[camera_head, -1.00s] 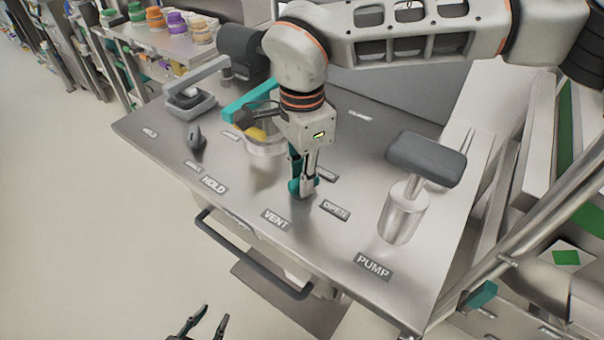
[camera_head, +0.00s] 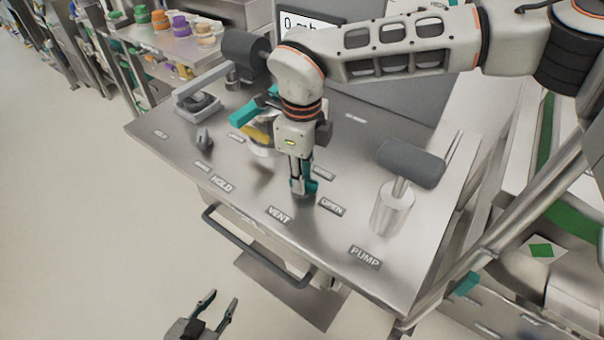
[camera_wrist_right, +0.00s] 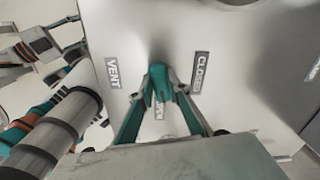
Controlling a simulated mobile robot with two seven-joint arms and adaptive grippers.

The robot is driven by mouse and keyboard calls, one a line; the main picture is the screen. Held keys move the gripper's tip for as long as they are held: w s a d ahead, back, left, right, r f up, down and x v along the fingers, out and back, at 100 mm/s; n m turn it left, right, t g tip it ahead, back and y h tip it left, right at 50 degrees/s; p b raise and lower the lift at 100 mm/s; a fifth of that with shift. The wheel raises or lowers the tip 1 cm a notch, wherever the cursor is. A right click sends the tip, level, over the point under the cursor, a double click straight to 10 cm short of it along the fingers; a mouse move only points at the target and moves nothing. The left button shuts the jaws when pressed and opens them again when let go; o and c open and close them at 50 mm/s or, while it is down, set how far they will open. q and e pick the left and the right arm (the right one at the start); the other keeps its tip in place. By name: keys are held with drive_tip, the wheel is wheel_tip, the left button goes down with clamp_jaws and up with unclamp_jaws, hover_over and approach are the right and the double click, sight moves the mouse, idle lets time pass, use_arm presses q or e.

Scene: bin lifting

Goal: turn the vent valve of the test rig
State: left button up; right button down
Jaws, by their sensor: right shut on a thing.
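The vent valve sits in the rig's top panel behind the VENT label (camera_head: 279,215). Only a little of its dark base shows, and the fingers cover its handle. My right gripper (camera_head: 303,188) comes straight down on the valve and is shut on it. In the right wrist view its teal fingers (camera_wrist_right: 158,80) meet over the valve, between the VENT label (camera_wrist_right: 112,73) and the CLOSED label (camera_wrist_right: 201,72). The OPEN label (camera_head: 331,207) is just right of the gripper in the head view. My left gripper (camera_head: 220,300) is open and empty, low in front of the rig.
The pump, a steel cylinder (camera_head: 392,208) with a dark grip (camera_head: 411,163), stands right of the valve. A glass vessel with yellow contents (camera_head: 260,132) is behind left. A dark handrail (camera_head: 255,250) crosses the rig's front. A display (camera_head: 297,22) reads 0.

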drive_tip(key=shift+m, duration=1.1)
drive_tip(key=c, duration=1.9)
unclamp_jaws()
wheel_tip(320, 180, up, 12)
drive_tip(key=shift+r, duration=0.1)
